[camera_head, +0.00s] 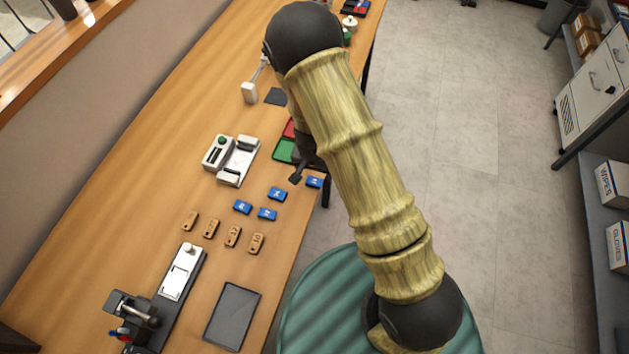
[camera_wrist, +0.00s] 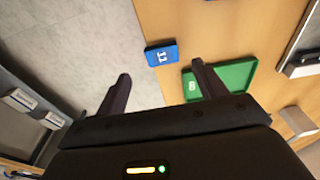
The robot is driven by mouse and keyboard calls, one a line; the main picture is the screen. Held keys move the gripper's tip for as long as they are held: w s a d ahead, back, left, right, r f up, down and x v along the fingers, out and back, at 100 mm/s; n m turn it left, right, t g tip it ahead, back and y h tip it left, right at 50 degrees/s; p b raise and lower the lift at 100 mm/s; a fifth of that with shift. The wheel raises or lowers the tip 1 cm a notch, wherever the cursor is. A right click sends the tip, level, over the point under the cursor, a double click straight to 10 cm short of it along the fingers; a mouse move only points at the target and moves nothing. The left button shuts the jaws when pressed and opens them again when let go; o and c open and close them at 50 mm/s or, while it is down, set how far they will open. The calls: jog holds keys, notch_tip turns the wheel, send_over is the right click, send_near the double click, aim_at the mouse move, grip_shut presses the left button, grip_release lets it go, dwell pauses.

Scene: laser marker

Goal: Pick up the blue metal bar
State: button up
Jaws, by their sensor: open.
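Several small blue metal bars with white markings lie on the wooden table in the head view: one at the left (camera_head: 243,207), one below it (camera_head: 267,214), one above (camera_head: 277,194) and one at the table's right edge (camera_head: 314,182). My gripper (camera_head: 298,176) is mostly hidden behind my arm, close to the edge bar. In the wrist view my gripper (camera_wrist: 160,72) is open with nothing between its fingers. A single blue bar (camera_wrist: 161,54) shows ahead of the gap between the fingertips, near the table edge, apart from both fingers.
A green tray (camera_head: 285,150) lies beside my gripper; it also shows behind the right finger in the wrist view (camera_wrist: 235,78). A white device (camera_head: 238,160), several brown tags (camera_head: 233,236) and a dark plate (camera_head: 232,316) are on the table. Floor lies beyond the right edge.

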aim_at(314, 181)
dwell(0.3)
jog(key=shift+w+a+f+p, duration=0.1)
jog(key=shift+f+p, duration=0.2)
jog(key=shift+f, duration=0.55)
jog(key=shift+w+d+f+p, duration=0.1)
jog(key=shift+f+p, duration=0.15)
jog(key=shift+f, duration=0.6)
jog(key=shift+w+a+f+p, duration=0.1)
jog(key=shift+f+p, duration=0.2)
jog(key=shift+f, duration=0.55)
jog(key=c, duration=1.2)
jog(key=shift+o, duration=0.2)
jog(key=shift+r, duration=0.1)
notch_tip(314, 181, up, 10)
jog(key=b, duration=0.1)
